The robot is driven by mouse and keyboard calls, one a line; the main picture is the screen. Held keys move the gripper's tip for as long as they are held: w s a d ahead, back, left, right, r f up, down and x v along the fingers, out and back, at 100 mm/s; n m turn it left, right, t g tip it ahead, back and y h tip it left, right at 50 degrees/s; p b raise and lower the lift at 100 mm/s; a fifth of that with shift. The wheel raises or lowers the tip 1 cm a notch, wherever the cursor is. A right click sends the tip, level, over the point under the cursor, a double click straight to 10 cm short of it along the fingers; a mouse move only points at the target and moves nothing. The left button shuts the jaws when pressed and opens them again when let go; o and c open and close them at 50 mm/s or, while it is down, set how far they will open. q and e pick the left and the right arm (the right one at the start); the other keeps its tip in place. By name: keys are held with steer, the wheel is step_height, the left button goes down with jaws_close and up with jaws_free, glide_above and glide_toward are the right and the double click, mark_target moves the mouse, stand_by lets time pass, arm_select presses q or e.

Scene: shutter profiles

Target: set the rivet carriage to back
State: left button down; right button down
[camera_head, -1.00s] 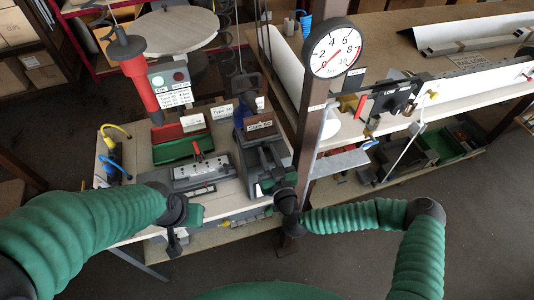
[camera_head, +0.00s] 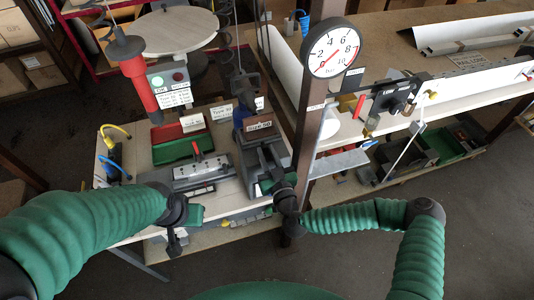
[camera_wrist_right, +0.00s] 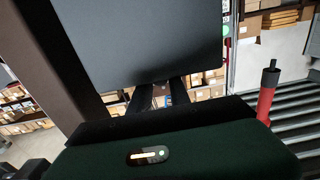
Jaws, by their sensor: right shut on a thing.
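The grey machine with a dark slotted top (camera_head: 263,163), under a small sign, stands at the right end of the bench; I take it to hold the rivet carriage, but cannot tell the carriage apart. My right gripper (camera_head: 279,187) is at the near end of this machine, shut on a small dark part that its own wrist mostly hides. In the right wrist view, the dark fingers (camera_wrist_right: 165,95) reach up to a dark grey plate (camera_wrist_right: 140,40); what lies between them is not clear. My left gripper (camera_head: 183,210) is at the bench's front edge; its fingers are not clear.
A grey fixture (camera_head: 200,172) with a red lever stands left of the machine. Red and green bins (camera_head: 180,150) lie behind it. A brown post (camera_head: 308,120) with a dial gauge (camera_head: 331,52) rises close on the right. A red-handled tool (camera_head: 137,75) hangs at the left.

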steer(key=p+v, duration=0.1)
steer(key=v, duration=0.3)
steer(key=shift+f, duration=0.1)
steer(key=shift+w+f, duration=0.1)
steer(key=c, duration=1.4)
jaws_free()
steer(key=shift+c, duration=0.2)
steer(key=shift+o, duration=1)
steer(key=shift+d, duration=0.1)
steer(key=b+v, duration=0.2)
steer(key=v, duration=1)
steer(key=shift+b, duration=0.4)
